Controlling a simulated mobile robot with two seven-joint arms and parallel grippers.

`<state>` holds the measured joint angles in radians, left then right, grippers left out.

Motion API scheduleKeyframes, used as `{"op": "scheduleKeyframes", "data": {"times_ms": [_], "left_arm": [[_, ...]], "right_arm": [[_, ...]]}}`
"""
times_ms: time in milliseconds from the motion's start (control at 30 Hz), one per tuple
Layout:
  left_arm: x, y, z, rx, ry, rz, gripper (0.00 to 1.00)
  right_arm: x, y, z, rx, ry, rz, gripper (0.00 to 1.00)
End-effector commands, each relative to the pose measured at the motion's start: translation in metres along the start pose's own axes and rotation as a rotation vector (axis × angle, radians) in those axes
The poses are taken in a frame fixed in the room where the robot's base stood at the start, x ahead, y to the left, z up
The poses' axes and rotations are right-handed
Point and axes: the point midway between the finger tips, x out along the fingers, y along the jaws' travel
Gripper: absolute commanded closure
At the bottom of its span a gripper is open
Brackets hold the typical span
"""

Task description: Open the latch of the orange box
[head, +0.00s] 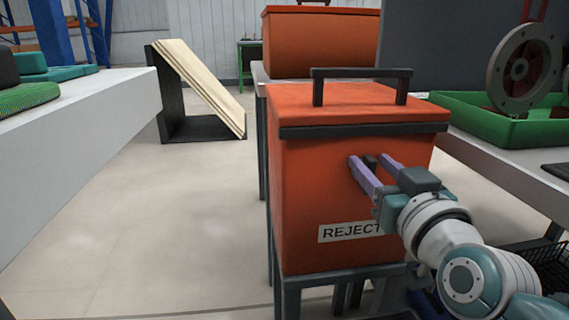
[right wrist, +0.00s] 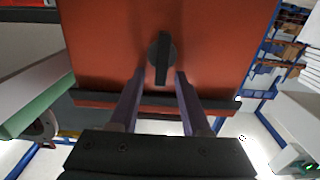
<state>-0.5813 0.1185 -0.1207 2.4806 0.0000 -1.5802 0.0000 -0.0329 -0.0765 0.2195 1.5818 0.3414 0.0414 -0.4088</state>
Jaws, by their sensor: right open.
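The orange box (head: 330,190) has a "REJECT" label (head: 345,232) on its front, partly covered by my right arm. Its orange lid (head: 355,105) is down, with a dark handle on top. The latch (head: 370,161) is a small dark knob high on the front face, partly hidden in the head view. In the right wrist view the latch (right wrist: 161,58) is a round disc with a straight bar pointing along the picture's vertical. My right gripper (head: 368,159) is open, its purple fingers on either side of the latch with gaps to the bar. My left gripper is out of view.
The box stands on a dark metal stand (head: 345,272). Another orange box (head: 320,42) is behind it. A green tray (head: 510,152) holding a wheel is on the table at right. A white table (head: 75,115) is at left, with clear floor between.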

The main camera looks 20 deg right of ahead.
Motion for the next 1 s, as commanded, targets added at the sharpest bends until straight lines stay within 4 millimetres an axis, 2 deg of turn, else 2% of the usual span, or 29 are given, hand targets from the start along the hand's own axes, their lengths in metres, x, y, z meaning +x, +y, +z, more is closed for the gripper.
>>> {"op": "scheduleKeyframes", "data": {"times_ms": [133,567,1000], "left_arm": [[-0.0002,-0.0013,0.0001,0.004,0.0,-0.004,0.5],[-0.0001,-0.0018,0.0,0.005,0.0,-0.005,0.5],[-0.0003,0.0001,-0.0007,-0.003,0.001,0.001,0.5]], "right_arm": [[-0.0002,0.0001,-0.0001,0.0,0.0,0.0,0.53],[-0.0005,0.0,0.0,0.0,0.0,0.0,1.0],[-0.0005,0.0001,0.0001,0.002,-0.001,0.0,1.0]]}}
